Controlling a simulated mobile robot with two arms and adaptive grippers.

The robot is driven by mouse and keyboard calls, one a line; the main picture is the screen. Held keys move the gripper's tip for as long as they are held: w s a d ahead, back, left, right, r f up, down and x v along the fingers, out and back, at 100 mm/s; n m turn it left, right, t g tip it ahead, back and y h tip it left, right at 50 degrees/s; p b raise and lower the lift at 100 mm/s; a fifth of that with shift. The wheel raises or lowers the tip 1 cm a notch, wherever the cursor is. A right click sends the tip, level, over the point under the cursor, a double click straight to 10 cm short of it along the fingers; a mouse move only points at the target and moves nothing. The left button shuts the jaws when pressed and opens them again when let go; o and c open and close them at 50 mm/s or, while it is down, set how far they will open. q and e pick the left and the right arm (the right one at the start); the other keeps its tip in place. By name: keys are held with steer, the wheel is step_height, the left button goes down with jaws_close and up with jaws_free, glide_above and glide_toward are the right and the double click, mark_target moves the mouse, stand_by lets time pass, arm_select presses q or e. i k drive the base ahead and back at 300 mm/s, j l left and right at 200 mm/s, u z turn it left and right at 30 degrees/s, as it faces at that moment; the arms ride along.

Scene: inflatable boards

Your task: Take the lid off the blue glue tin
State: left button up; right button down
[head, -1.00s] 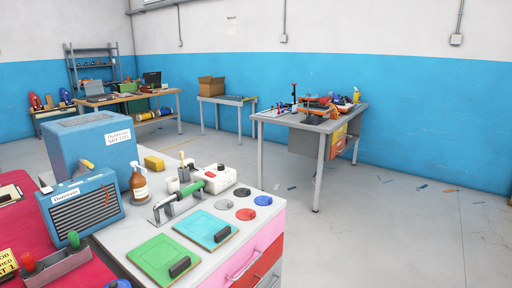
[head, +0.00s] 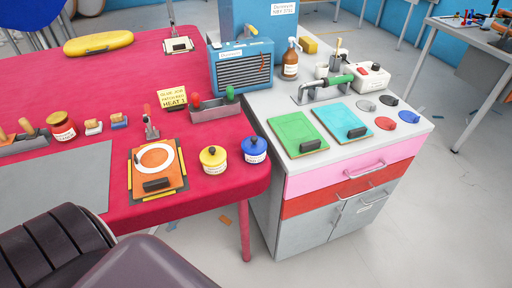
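The blue glue tin (head: 254,151) stands upright near the right front corner of the red-covered table (head: 200,204). Its blue lid with a dark knob is on top, and a white label is on its front. A yellow tin (head: 213,160) with a knobbed lid stands just left of it, a small gap apart. Neither of my grippers shows in the head view.
A red jar (head: 62,127) stands farther left. An orange board (head: 157,168) with a white ring lies left of the yellow tin. A grey bin (head: 215,106) stands behind the tins. A white cabinet (head: 390,148) with green and cyan plates stands right. Dark shapes cover the bottom left.

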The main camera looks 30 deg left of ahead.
mark_target(252, 146)
steer(key=k+j+z, duration=0.25)
steer(key=j, duration=0.15)
steer(key=j+z, duration=0.2)
steer(key=j, duration=0.25)
steer(key=k+j+z, duration=0.5)
steer(key=j, duration=0.15)
